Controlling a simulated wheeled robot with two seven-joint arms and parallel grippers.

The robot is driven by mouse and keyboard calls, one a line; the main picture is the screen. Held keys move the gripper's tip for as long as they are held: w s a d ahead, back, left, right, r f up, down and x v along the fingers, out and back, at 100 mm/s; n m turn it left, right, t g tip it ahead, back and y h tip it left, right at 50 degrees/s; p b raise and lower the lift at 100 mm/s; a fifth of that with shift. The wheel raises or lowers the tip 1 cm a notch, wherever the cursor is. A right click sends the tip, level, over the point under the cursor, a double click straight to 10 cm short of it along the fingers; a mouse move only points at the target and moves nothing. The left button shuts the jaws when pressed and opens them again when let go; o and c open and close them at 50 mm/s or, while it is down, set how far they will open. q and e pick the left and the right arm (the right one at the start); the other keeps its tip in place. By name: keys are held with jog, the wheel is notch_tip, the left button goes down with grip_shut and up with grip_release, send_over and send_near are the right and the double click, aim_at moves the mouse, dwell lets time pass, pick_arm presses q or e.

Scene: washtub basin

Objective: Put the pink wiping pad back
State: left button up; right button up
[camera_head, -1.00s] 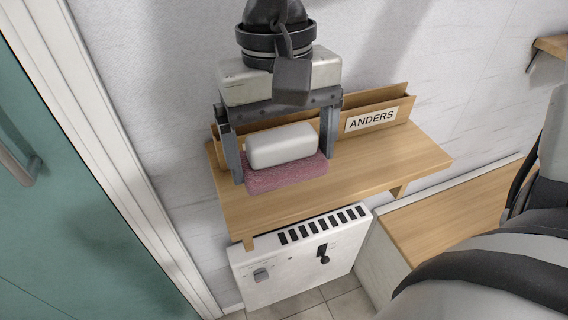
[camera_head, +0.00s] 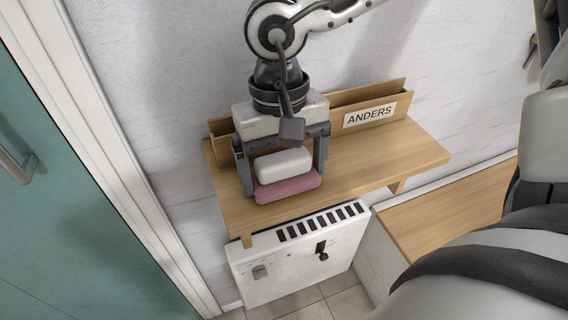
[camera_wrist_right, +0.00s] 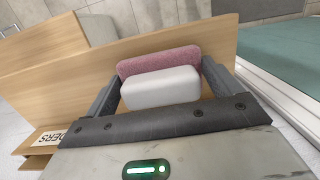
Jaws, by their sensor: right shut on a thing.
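The pink wiping pad (camera_head: 288,189) has a pink base under a white upper block (camera_head: 284,165). My right gripper (camera_head: 283,180) comes down from above with a finger at each end of the pad and is shut on it. The pad lies level, low over the left part of the wooden shelf (camera_head: 380,160); I cannot tell whether it touches the wood. In the right wrist view the pink base (camera_wrist_right: 160,61) and white block (camera_wrist_right: 160,87) sit between the fingers (camera_wrist_right: 160,80). My left gripper is not in view.
A wooden holder (camera_head: 395,91) labelled ANDERS (camera_head: 369,115) runs along the shelf's back, behind the gripper. A white heater-like box with slots (camera_head: 300,255) is below. A lower wooden surface (camera_head: 450,215) is to the right, a teal door (camera_head: 70,200) to the left. The shelf's right half is clear.

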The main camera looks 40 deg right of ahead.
aim_at(280, 151)
jog(key=o, duration=0.7)
jog(key=r, duration=0.4)
jog(key=w+r, duration=0.1)
jog(key=r, duration=0.3)
jog(key=r+p, duration=0.1)
jog(key=r, duration=0.3)
jog(key=shift+w+d, duration=0.2)
